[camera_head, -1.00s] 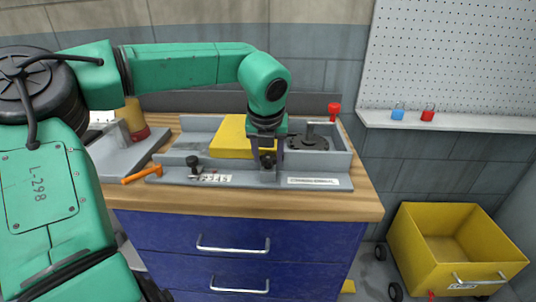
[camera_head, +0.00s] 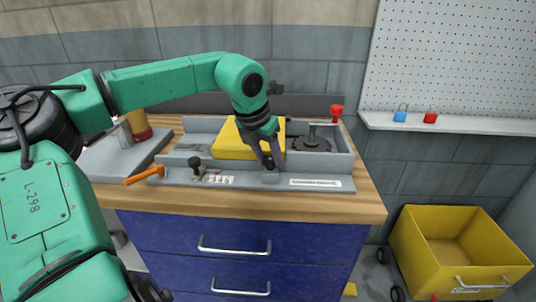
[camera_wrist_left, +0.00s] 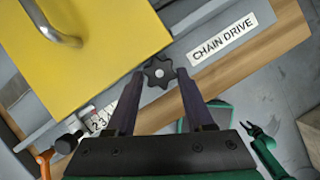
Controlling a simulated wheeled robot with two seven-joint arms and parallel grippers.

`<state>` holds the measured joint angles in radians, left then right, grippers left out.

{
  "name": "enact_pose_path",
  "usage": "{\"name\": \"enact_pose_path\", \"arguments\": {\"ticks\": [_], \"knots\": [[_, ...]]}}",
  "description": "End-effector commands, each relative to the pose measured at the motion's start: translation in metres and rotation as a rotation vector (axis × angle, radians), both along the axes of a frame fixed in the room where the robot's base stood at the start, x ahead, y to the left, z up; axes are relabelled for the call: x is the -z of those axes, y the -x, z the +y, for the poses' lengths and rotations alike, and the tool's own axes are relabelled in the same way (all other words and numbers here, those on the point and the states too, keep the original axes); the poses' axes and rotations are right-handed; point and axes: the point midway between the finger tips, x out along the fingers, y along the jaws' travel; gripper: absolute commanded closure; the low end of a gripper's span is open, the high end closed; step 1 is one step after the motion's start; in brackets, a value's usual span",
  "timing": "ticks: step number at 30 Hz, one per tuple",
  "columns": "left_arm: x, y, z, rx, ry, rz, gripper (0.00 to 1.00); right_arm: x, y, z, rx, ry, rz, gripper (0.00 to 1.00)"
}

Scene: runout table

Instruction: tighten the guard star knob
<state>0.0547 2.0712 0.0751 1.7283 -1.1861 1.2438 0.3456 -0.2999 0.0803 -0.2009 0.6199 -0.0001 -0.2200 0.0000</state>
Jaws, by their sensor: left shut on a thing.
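The guard star knob (camera_wrist_left: 160,72) is a dark, lobed knob by the edge of the yellow guard (camera_wrist_left: 90,50). My left gripper (camera_wrist_left: 160,76) has a finger on each side of the knob and is shut on it. In the head view my left gripper (camera_head: 270,160) reaches down at a tilt to the front rail, beside the yellow guard (camera_head: 235,143), and its fingers mostly hide the knob. A small green arm end with dark jaws, which looks like my right gripper (camera_wrist_left: 249,128), shows at the lower right of the wrist view; its opening is unclear.
The grey fixture (camera_head: 318,184) sits on a wooden-topped blue cabinet. An orange-handled lever (camera_head: 144,175) and a small black knob (camera_head: 195,162) are at its left. A dark round part (camera_head: 311,145) and a red knob (camera_head: 336,110) are right. A yellow cart (camera_head: 455,250) stands on the floor.

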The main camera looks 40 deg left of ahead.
Motion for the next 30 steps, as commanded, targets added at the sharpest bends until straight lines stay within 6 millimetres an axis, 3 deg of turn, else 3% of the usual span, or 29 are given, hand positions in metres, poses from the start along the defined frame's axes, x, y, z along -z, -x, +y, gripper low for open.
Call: {"name": "enact_pose_path", "arguments": {"ticks": [10,11,12,13,30], "knots": [[-0.0011,-0.0006,0.0004,0.002,0.0,-0.003,1.0,-0.0002,0.0,-0.0001,0.001,0.0,0.0,0.5],[-0.0011,-0.0006,0.0004,0.002,0.0,-0.003,0.39,-0.0002,0.0001,-0.0001,0.001,0.0,0.0,0.5],[-0.0011,-0.0005,0.0004,0.002,0.0,-0.003,0.24,-0.0002,0.0001,0.0,0.001,0.0,0.0,0.5],[-0.0011,-0.0005,0.0004,0.002,0.0,-0.003,0.17,-0.0002,0.0001,-0.0001,0.001,0.0,0.0,0.5],[0.0,-0.0005,0.0006,-0.031,-0.005,-0.001,0.17,0.0012,0.0001,0.0,0.002,0.0,0.0,0.5]]}}
